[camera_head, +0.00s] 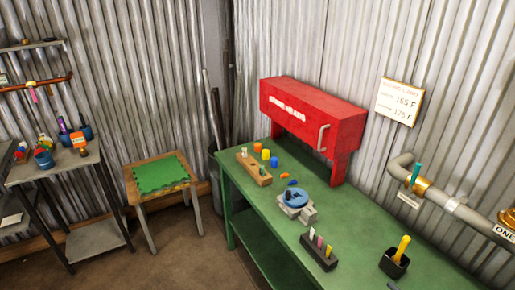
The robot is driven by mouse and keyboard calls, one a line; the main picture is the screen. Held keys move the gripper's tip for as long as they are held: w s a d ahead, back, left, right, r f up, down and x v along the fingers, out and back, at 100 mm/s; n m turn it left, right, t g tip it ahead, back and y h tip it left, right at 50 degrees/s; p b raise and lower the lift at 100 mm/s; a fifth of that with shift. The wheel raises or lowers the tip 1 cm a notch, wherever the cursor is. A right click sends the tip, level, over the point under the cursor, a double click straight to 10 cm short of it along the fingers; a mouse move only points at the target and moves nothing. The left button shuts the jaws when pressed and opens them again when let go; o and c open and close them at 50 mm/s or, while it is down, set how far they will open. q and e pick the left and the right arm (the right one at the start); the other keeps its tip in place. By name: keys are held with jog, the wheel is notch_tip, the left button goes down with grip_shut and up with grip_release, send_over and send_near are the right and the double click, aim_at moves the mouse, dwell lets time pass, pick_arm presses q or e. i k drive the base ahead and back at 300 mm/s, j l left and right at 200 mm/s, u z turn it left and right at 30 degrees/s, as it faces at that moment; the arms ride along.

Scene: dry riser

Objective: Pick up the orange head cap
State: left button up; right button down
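A small orange cap-like piece (257,147) stands on the green bench (222,172), in front of the red cabinet. It is at the far end of a short row with a yellow-orange piece (266,154) and a blue piece (274,162). Another orange object (78,140) shows by the blue containers on the left grey table. At this size I cannot tell for sure which one is the head cap. Neither of my grippers is in view.
A red cabinet (314,107) stands at the bench's back. A wooden block (254,168), a blue-topped fixture (295,198), a dark rack (319,252) and a black cup (394,264) occupy the bench. A green-topped stool (160,172) and grey table (70,163) stand left.

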aim_at(258, 146)
jog(key=z, duration=1.7)
jog(key=i+j, duration=0.1)
jog(key=j, duration=0.85)
